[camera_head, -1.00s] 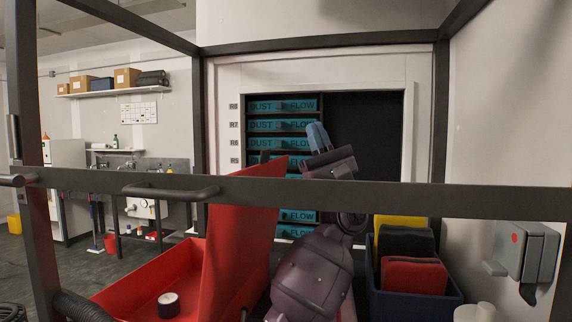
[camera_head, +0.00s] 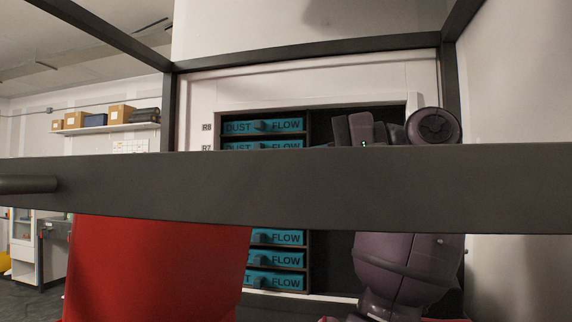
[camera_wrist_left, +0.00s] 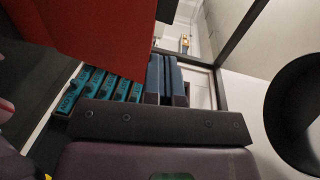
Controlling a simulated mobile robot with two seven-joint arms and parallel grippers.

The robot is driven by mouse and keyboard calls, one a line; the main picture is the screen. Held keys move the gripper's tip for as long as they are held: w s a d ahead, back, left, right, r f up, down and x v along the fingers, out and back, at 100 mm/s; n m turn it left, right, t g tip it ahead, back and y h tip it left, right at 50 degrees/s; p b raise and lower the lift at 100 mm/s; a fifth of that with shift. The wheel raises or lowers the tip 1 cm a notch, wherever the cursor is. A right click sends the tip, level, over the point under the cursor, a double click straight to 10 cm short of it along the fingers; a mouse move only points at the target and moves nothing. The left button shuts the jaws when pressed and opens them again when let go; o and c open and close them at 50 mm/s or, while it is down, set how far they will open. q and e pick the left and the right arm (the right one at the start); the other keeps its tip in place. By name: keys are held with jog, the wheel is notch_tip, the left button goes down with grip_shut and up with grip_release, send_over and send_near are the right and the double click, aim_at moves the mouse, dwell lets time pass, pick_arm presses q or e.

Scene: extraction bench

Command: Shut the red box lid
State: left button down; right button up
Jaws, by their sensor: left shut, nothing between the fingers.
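The red box lid (camera_head: 155,265) stands raised in the lower left of the head view, partly behind a dark bar. It also fills the upper left of the left wrist view (camera_wrist_left: 105,38). The box body is almost wholly out of the head view. My left gripper (camera_wrist_left: 163,60) is shut and empty, its blue fingers side by side and pointing past the lid's edge. In the head view the gripper (camera_head: 355,130) is right of the lid and partly hidden by the bar; I cannot tell its exact distance from the lid.
A thick dark frame bar (camera_head: 290,188) crosses the head view in front of the lid and arm. Behind stands a rack of teal "DUST FLOW" drawers (camera_head: 275,261) with a dark opening beside it. A white wall (camera_head: 520,115) closes the right side.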

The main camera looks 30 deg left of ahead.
pick_arm(q)
jog(key=r+p+x, duration=0.1)
jog(key=x, duration=1.1)
jog(key=shift+a, duration=0.4)
jog(key=shift+s+a+r, duration=0.1)
jog(key=shift+s+a, duration=0.05)
